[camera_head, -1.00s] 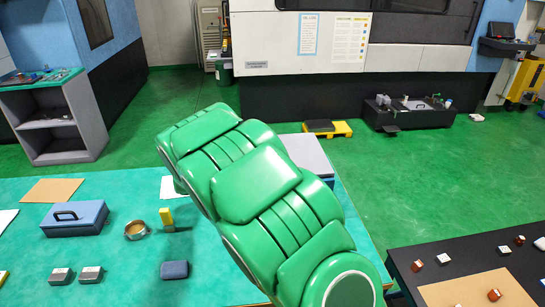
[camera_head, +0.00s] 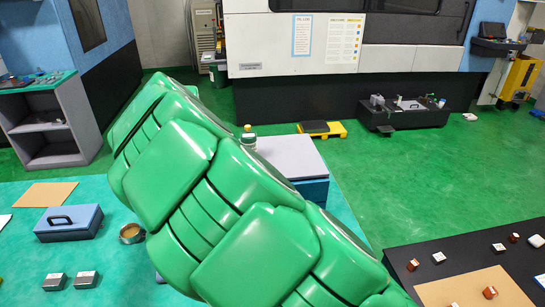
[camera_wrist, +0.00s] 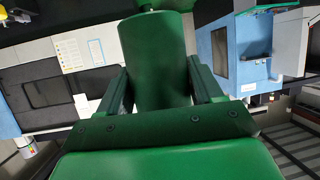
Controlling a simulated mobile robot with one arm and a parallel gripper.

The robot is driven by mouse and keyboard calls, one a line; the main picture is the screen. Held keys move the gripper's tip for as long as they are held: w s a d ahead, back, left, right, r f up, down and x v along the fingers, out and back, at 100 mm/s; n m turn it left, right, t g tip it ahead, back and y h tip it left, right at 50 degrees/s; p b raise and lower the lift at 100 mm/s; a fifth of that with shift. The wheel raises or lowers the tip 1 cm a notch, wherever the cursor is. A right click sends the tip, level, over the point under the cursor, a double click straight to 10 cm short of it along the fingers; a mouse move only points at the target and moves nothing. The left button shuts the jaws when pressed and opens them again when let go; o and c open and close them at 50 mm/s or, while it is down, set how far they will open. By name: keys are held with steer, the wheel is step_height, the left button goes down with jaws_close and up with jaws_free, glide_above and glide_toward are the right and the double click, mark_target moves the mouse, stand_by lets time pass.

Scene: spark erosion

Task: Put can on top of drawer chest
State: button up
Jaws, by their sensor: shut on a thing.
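The drawer chest (camera_head: 290,156) has a flat grey top and blue sides and stands at the back right of the turquoise table. My green arm hides its left part. In the wrist view my gripper (camera_wrist: 160,90) has a finger on each side of a dark green can (camera_wrist: 158,55) and is shut on it. In the head view my arm hides the gripper. A small green and white container with a yellowish top (camera_head: 248,136) shows above my arm, left of the chest; I cannot tell whether it is the held can.
A blue case (camera_head: 69,222), a brass-coloured ring or bowl (camera_head: 131,233) and two small grey blocks (camera_head: 70,281) are on the turquoise table (camera_head: 115,195). A dark table (camera_head: 440,240) with small parts stands at the right. Green floor lies between.

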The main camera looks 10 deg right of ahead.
step_height(320, 180, up, 2)
steer(key=shift+r, duration=0.1)
steer(key=shift+d+r, duration=0.15)
steer(key=shift+r, duration=0.05)
steer(key=s+d+r+m+h, duration=0.1)
steer(key=s+d+m+h, duration=0.1)
steer(key=d, duration=1)
steer(key=s+d+r+m+h, duration=0.1)
steer(key=s+d+r+h, duration=0.15)
steer(key=d, duration=1.05)
steer(key=s+d+f+m, duration=0.1)
steer(key=s+d+f, duration=0.3)
steer(key=s+d, duration=0.3)
glide_above(291, 151)
steer(key=shift+s+f, duration=0.1)
steer(key=shift+f, duration=8.85)
